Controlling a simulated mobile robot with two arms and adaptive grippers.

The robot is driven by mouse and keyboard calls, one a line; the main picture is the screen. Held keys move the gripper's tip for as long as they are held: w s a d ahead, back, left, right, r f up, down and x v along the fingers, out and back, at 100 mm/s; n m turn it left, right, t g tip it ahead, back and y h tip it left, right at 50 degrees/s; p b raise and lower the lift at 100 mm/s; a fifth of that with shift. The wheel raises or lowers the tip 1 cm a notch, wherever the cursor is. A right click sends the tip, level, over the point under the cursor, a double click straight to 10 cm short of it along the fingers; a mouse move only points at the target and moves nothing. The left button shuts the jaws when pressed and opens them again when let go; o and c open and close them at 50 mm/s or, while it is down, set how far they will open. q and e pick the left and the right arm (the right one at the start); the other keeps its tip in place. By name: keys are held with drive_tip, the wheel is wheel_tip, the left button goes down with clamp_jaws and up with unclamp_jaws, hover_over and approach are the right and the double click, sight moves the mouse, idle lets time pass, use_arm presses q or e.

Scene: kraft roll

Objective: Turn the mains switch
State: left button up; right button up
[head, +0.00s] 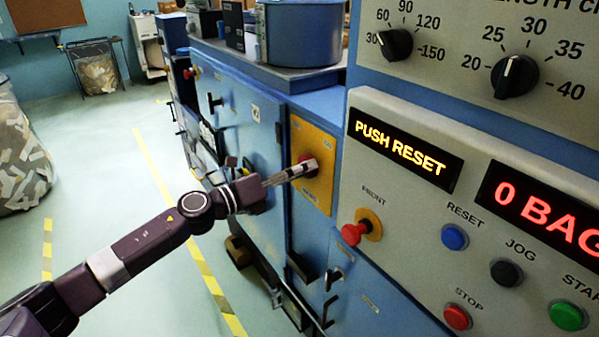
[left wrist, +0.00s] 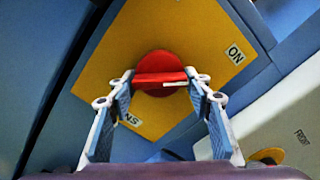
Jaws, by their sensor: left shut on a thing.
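The mains switch is a red rotary knob with a raised bar handle on a yellow plate (head: 325,150). In the left wrist view the red knob (left wrist: 160,62) sits mid-plate (left wrist: 110,50), its bar lying across the picture between the fingertips. A white mark shows on the bar's right half. An ON label (left wrist: 235,53) is up and right of the knob; another, partly hidden label is at lower left. My left gripper (head: 309,168) is shut on the handle, and its fingers (left wrist: 160,82) hold the bar's two ends. In the head view the fingers hide most of the knob.
Right of the plate is a grey control panel (head: 395,190) with a PUSH RESET display, a red FRONT knob (head: 353,234) and several push buttons. The blue cabinet door (head: 235,125) is to the left. Open floor (head: 100,150) with yellow-striped tape lies further left.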

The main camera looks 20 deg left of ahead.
use_arm(q)
drive_tip(key=shift+f, duration=0.2)
drive_tip(key=o, duration=1.2)
drive_tip(key=shift+r, duration=0.1)
drive_tip(key=shift+c, duration=0.2)
drive_tip(key=v, duration=1.2)
drive_tip(key=shift+a, duration=0.1)
